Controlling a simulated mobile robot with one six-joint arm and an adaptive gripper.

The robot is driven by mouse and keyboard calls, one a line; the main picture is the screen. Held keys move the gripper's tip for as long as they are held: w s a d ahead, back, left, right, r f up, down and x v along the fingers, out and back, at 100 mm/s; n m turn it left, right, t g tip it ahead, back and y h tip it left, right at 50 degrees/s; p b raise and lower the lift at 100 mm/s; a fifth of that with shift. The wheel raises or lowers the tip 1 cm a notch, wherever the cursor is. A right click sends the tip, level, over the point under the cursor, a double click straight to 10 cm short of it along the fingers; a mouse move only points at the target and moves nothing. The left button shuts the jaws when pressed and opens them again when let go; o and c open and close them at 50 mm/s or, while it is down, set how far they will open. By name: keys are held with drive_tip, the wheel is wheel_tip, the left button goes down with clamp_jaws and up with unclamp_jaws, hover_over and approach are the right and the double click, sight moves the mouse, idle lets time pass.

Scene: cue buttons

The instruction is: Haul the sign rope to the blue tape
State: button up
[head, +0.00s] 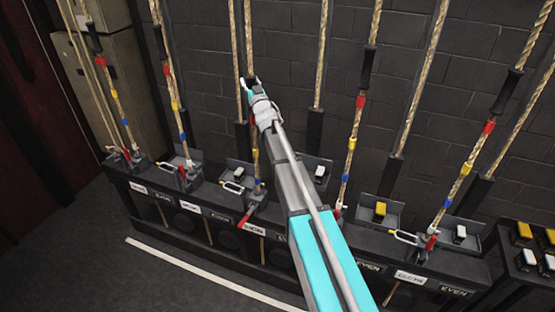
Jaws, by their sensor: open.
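My gripper (249,85) is open at the upper end of my arm, at a tan rope (248,35) in front of the brick wall. I cannot tell whether its fingers are around the rope or just beside it. Below the gripper this rope shows yellow tape (255,153) and, lower, a blue tape (258,181). It runs down to a lock with a red handle (258,198) on the black rail. A white label (254,229) below is too small to read surely, so I cannot confirm this is the sign rope.
Similar ropes with dark sleeves and red, yellow and blue tapes stand left (175,98) and right (352,140). The black rail (335,238) carries locks, labels and small trays. Floor (90,255) is clear at left.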

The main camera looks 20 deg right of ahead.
sight(248, 41)
drive_tip(key=shift+r+p, duration=7.25)
drive_tip(key=shift+r, duration=0.35)
drive_tip(key=b+v, duration=0.6)
drive_tip(key=v, duration=0.8)
drive_tip(key=s+d+f+m+g+h+b, duration=0.1)
drive_tip(key=f+b, duration=0.4)
drive_tip(key=f, duration=0.6)
drive_tip(key=s+d+f+m+g+h+b, duration=0.1)
drive_tip(key=s+f+g+h+b, duration=0.2)
drive_tip(key=f, duration=0.8)
drive_tip(key=s+d+f+m+g+h+b, duration=0.1)
drive_tip(key=s+f+g+b, duration=0.5)
drive_tip(key=f, duration=0.5)
drive_tip(key=shift+s+m+g+h+b, duration=0.3)
drive_tip(key=shift+g+h+b, duration=0.1)
drive_tip(key=shift+g+b, duration=0.15)
drive_tip(key=shift+w+a, duration=0.1)
drive_tip(key=shift+w, duration=0.05)
